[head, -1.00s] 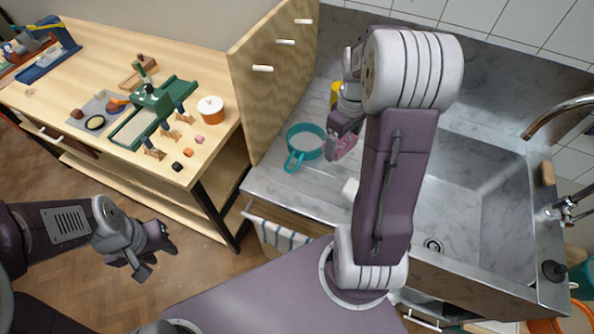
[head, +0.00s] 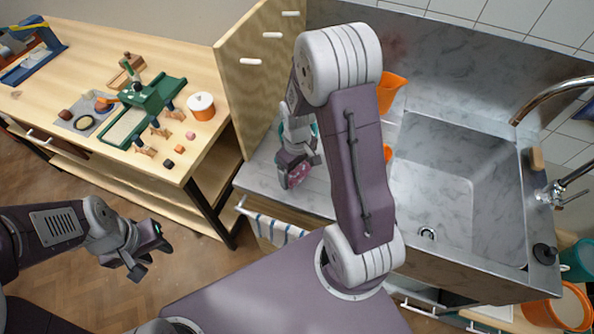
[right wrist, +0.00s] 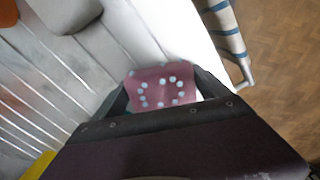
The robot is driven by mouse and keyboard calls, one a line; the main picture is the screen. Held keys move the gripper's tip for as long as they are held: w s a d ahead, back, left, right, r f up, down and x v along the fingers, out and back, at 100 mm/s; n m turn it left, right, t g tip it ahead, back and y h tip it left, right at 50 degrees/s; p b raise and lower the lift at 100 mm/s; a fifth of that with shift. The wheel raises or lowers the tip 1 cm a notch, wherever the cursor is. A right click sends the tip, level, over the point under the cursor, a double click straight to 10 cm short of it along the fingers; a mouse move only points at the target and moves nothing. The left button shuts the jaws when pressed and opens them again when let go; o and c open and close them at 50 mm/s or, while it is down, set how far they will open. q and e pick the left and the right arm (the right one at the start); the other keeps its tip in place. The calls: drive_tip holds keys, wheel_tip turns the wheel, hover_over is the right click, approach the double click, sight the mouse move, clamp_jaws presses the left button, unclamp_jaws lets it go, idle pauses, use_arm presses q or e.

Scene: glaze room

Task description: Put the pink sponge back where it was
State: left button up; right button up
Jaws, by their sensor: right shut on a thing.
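The pink sponge (head: 298,174) shows at the tip of my right gripper (head: 291,176), over the front left part of the marble counter. In the right wrist view it is a pink piece with pale blue dots (right wrist: 160,86) between the two dark fingers of my right gripper (right wrist: 165,92). The gripper is shut on it. I cannot tell whether the sponge touches the counter. My left gripper (head: 149,256) is empty, with its fingers apart, over the floor in front of the wooden table.
The sink basin (head: 440,180) lies right of my right arm, with a tap (head: 550,95) behind it. An orange jug (head: 391,90) stands at the back. A wooden panel (head: 258,70) borders the counter's left. A striped towel (head: 272,228) hangs at the front edge.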

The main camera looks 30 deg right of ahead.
sight(297, 171)
drive_tip(key=shift+s+r, duration=0.1)
drive_tip(key=shift+s, duration=0.1)
drive_tip(key=o, duration=1.3)
drive_tip(key=shift+r, duration=0.15)
wheel_tip(297, 171, up, 12)
drive_tip(key=p, duration=0.1)
drive_tip(key=s+a+f+m+t, duration=0.1)
drive_tip(key=s+a+f+m, duration=0.2)
drive_tip(key=s+a, duration=0.2)
drive_tip(key=s, duration=0.2)
drive_tip(key=shift+s+f+m, duration=0.35)
drive_tip(key=shift+f+m, duration=0.05)
